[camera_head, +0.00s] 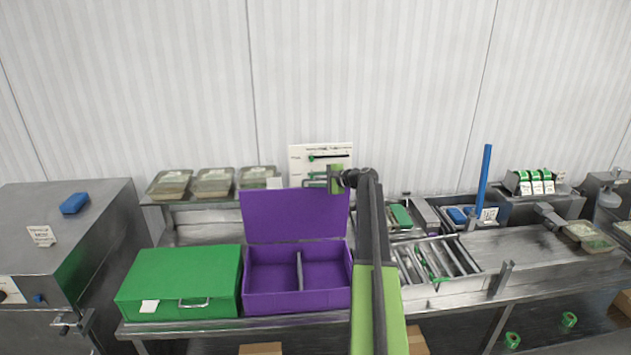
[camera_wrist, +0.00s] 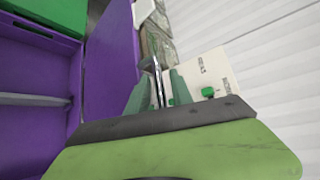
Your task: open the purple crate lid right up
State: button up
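The purple crate (camera_head: 298,301) stands on the bench with its lid (camera_head: 290,216) raised about upright at the back edge. The inside shows, split by a grey divider (camera_head: 300,270). My gripper (camera_head: 336,180) is at the top right of the lid. In the wrist view the lid (camera_wrist: 110,62) is a purple panel beside the crate (camera_wrist: 30,75). A metal handle (camera_wrist: 157,82) on the lid lies between my two green fingertips (camera_wrist: 160,88). The fingers stand apart, with a gap visible on the right of the handle; contact on the left is unclear.
A closed green crate (camera_head: 185,270) stands left of the purple one. Several lidded trays (camera_head: 213,182) sit on a shelf behind, with a white board (camera_head: 305,160) behind the lid. A roller rack (camera_head: 435,262) is at the right. The air above the green crate is free.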

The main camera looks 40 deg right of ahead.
dwell(0.4)
jog(key=p+v, duration=0.4)
jog(key=v, duration=0.8)
